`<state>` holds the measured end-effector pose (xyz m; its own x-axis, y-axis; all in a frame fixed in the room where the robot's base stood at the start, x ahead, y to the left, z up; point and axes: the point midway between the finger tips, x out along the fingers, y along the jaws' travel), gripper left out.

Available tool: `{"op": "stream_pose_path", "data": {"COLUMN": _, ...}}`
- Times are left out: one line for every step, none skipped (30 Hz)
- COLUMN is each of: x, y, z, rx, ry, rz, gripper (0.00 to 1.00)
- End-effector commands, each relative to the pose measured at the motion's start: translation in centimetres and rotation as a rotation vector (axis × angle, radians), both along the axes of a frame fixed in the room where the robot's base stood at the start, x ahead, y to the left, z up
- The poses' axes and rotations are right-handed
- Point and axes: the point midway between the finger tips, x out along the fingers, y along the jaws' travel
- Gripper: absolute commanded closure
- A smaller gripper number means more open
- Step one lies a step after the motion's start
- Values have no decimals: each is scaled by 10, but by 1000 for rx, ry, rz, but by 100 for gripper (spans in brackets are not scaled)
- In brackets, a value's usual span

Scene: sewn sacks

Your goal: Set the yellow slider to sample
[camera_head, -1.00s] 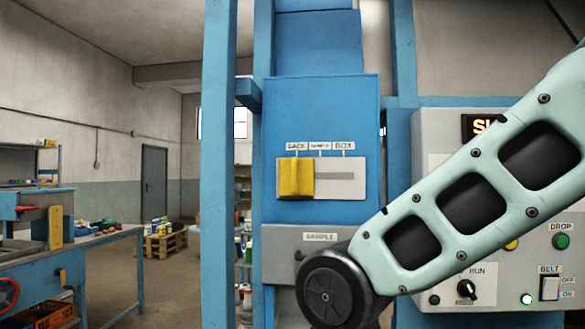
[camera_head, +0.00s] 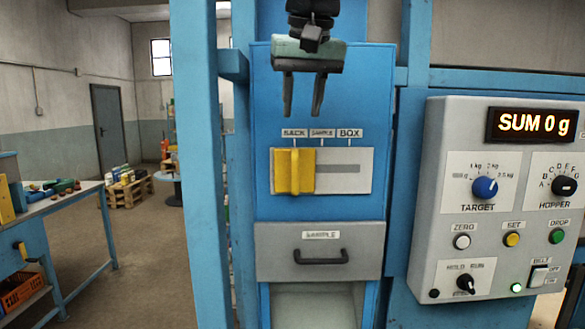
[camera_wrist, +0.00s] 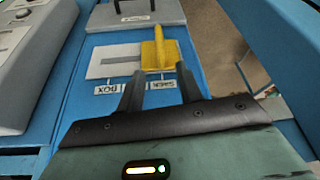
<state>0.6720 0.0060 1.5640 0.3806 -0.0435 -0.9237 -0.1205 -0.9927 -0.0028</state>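The yellow slider (camera_head: 294,172) sits at the left end of a pale plate (camera_head: 343,186) with a horizontal slot, on the blue cabinet. Labels above read SACK, SAMPLE and BOX (camera_head: 349,133); the slider is below SACK. My gripper (camera_head: 302,113) hangs above the plate, fingers pointing down and apart, with nothing between them. The slider also shows in the wrist view (camera_wrist: 160,54), just beyond the fingertips (camera_wrist: 158,72). The gripper does not appear to touch it.
Below the plate is a grey drawer (camera_head: 278,257) labelled SAMPLE, with a dark handle (camera_head: 321,257). A control panel (camera_head: 432,190) with knobs and buttons stands to the right, its display reading SUM 0 g. A blue post (camera_head: 202,200) stands left of the cabinet.

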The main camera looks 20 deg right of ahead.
Motion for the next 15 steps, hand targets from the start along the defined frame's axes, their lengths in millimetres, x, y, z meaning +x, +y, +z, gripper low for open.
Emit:
{"op": "stream_pose_path", "data": {"x": 3, "y": -1, "z": -9, "rx": -2, "ry": 5, "rz": 0, "gripper": 64}}
{"op": "stream_pose_path", "data": {"x": 5, "y": -1, "z": -14, "rx": -2, "ry": 5, "rz": 0, "gripper": 64}}
{"op": "stream_pose_path", "data": {"x": 8, "y": -1, "z": -21, "rx": -1, "ry": 5, "rz": 1, "gripper": 64}}
{"op": "stream_pose_path", "data": {"x": 10, "y": -1, "z": -27, "rx": -1, "ry": 6, "rz": 1, "gripper": 64}}
{"op": "stream_pose_path", "data": {"x": 12, "y": -1, "z": -33, "rx": -1, "ry": 6, "rz": 1, "gripper": 64}}
{"op": "stream_pose_path", "data": {"x": 15, "y": -2, "z": -41, "rx": -1, "ry": 6, "rz": 1, "gripper": 64}}
{"op": "stream_pose_path", "data": {"x": 18, "y": -2, "z": -46, "rx": -1, "ry": 5, "rz": 1, "gripper": 64}}
{"op": "stream_pose_path", "data": {"x": 21, "y": -2, "z": -52, "rx": -1, "ry": 5, "rz": 1, "gripper": 64}}
{"op": "stream_pose_path", "data": {"x": 24, "y": -3, "z": -60, "rx": -1, "ry": 6, "rz": 1, "gripper": 64}}
{"op": "stream_pose_path", "data": {"x": 26, "y": -3, "z": -66, "rx": -1, "ry": 5, "rz": 1, "gripper": 64}}
{"op": "stream_pose_path", "data": {"x": 29, "y": -3, "z": -72, "rx": -1, "ry": 6, "rz": 2, "gripper": 64}}
{"op": "stream_pose_path", "data": {"x": 32, "y": -3, "z": -79, "rx": -1, "ry": 6, "rz": 2, "gripper": 64}}
{"op": "stream_pose_path", "data": {"x": 34, "y": -3, "z": -85, "rx": -1, "ry": 6, "rz": 2, "gripper": 64}}
{"op": "stream_pose_path", "data": {"x": 36, "y": -4, "z": -90, "rx": -2, "ry": 4, "rz": 2, "gripper": 64}}
{"op": "stream_pose_path", "data": {"x": 40, "y": -4, "z": -98, "rx": -1, "ry": 5, "rz": 2, "gripper": 64}}
